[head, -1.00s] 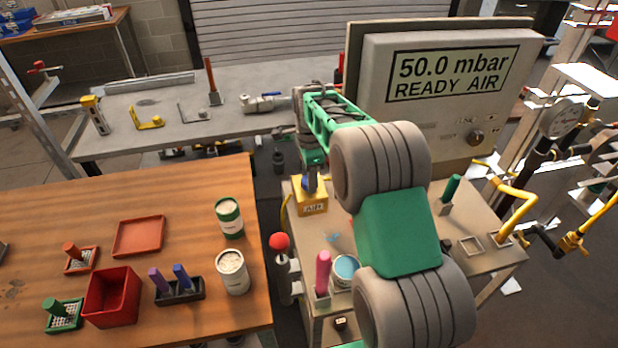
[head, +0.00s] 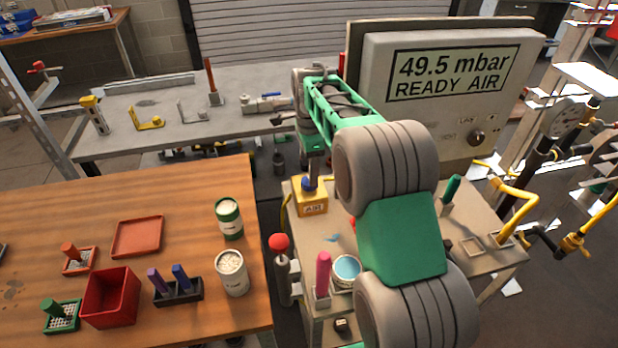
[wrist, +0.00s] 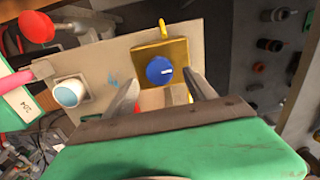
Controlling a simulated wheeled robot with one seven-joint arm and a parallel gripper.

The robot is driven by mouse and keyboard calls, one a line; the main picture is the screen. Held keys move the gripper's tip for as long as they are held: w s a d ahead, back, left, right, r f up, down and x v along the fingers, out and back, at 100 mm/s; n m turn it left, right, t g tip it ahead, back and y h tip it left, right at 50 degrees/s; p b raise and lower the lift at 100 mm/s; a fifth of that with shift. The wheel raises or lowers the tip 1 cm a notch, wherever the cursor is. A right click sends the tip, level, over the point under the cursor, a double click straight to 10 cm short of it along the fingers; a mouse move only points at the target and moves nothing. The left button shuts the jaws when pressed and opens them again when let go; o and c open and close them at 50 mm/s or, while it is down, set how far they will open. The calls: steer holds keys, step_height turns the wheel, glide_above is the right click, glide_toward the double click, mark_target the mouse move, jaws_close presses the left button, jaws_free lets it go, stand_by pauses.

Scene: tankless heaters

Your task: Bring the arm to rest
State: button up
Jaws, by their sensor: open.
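My arm (head: 345,110) reaches forward over the cart, its green and grey links filling the middle of the head view. My gripper (wrist: 163,88) shows in the wrist view with its two fingers apart and nothing between them. The yellow AIR block (head: 312,203) with its blue knob (wrist: 160,71) lies just beyond the fingertips in the wrist view. In the head view the gripper end points down above this block; the fingertips are hard to make out there. I cannot tell whether a finger touches the block.
A display panel (head: 440,95) reading 49.5 mbar READY AIR stands behind the arm. A red-knobbed lever (head: 280,243), a pink handle (head: 323,273) and a blue-topped cup (head: 346,271) are close by. The wooden table (head: 190,200) at left holds trays and cans.

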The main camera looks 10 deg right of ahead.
step_height(320, 180, up, 4)
steer(key=shift+f, duration=0.15)
